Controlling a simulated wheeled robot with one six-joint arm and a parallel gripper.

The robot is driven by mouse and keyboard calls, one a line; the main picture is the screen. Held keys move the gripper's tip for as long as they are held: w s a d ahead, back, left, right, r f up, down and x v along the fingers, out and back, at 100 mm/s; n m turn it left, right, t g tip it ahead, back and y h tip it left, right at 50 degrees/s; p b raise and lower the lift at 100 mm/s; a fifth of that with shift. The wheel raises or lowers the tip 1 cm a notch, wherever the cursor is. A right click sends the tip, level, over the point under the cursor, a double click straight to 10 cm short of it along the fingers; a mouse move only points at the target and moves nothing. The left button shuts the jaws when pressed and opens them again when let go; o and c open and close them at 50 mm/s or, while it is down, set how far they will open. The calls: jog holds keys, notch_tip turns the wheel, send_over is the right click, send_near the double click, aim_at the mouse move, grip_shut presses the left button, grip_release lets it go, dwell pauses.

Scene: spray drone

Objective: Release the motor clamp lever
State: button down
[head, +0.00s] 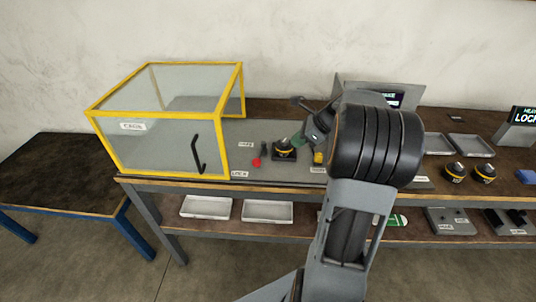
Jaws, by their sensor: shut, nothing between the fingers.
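A black motor with a yellow ring (284,150) sits on a dark block on the grey mat (238,134), right of the cage. A small red lever-like part (257,160) stands just left of it, between two small white labels. I cannot tell for certain whether this is the clamp lever. My gripper (304,138) is shut and empty, pointing down just right of the motor. My own arm covers much of the bench to the right. I cannot tell whether the fingertips touch anything.
A yellow-framed clear cage (164,171) with a black handle stands on the bench's left. A grey panel with a screen (405,96) is behind my arm. Two more motors (454,172) and grey trays (472,145) are at right. White trays (206,207) lie on the lower shelf.

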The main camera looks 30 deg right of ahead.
aim_at(260, 154)
jog(key=x, duration=1)
jog(key=shift+a, duration=0.1)
jog(key=shift+w+a+f, duration=0.15)
jog(key=shift+w+a, duration=0.5)
jog(key=shift+a, duration=0.15)
jog(key=shift+w+a+f, duration=0.2)
jog(key=shift+w+a, duration=0.4)
jog(key=shift+a, duration=0.1)
